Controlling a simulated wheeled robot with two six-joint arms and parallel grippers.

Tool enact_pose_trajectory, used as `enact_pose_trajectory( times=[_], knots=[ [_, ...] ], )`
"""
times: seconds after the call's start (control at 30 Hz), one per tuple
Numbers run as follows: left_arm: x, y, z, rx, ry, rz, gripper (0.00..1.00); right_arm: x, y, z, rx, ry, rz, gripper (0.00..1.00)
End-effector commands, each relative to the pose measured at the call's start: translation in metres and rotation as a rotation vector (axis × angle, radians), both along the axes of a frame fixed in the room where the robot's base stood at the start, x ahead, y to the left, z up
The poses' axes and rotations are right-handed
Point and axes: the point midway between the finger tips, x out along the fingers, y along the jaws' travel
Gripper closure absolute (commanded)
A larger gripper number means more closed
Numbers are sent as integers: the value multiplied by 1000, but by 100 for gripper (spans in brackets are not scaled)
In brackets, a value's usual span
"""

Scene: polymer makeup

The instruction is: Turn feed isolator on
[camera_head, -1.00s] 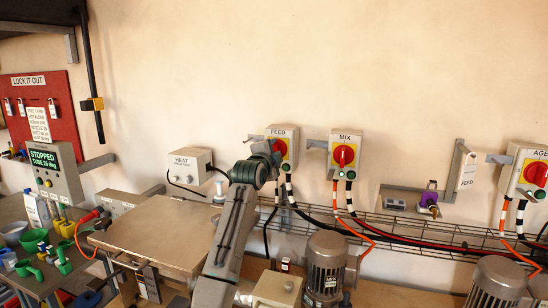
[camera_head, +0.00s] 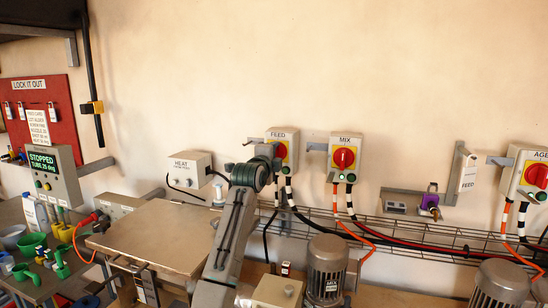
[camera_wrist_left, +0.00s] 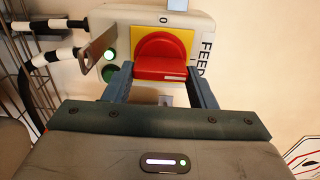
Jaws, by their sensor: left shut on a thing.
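The FEED isolator (camera_head: 282,134) is a pale box on the wall with a yellow plate and a red rotary knob (camera_head: 281,150). In the wrist view its red knob (camera_wrist_left: 160,66) fills the space between my fingers, and its bar lies across the picture. My left gripper (camera_head: 270,152) is at the isolator, also seen in the wrist view (camera_wrist_left: 160,76), with its fingers shut on the red knob's bar. A green lamp (camera_wrist_left: 110,53) glows on the isolator beside the knob. The gripper partly hides the isolator in the head view. My right gripper is not in view.
The MIX isolator (camera_head: 344,156) is just right of FEED, and the AGE isolator (camera_head: 527,174) is far right. A HEAT box (camera_head: 190,168) is to the left. The control panel (camera_head: 50,170) reads STOPPED. A wire cable tray (camera_head: 400,231) and motors sit below.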

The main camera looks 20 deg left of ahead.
Motion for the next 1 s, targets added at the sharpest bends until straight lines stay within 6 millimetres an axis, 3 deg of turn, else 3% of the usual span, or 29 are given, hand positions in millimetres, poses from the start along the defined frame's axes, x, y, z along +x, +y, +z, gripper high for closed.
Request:
enact_pose_trajectory(
  times=[0.07, 0.1, 0.2, 0.63, 1.0],
  knots=[
    [0, 0, -1, 2, 2, 0, 72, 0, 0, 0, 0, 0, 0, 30],
    [0, 0, -1, 2, 2, 0, 45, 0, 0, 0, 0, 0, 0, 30],
    [0, 0, -1, 1, 2, 0, 27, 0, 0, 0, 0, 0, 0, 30],
    [-9, 0, -3, 0, 0, 0, 27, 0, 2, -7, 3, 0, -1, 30],
    [-73, 2, -4, 1, -2, 0, 27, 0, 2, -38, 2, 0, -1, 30]
  ],
)
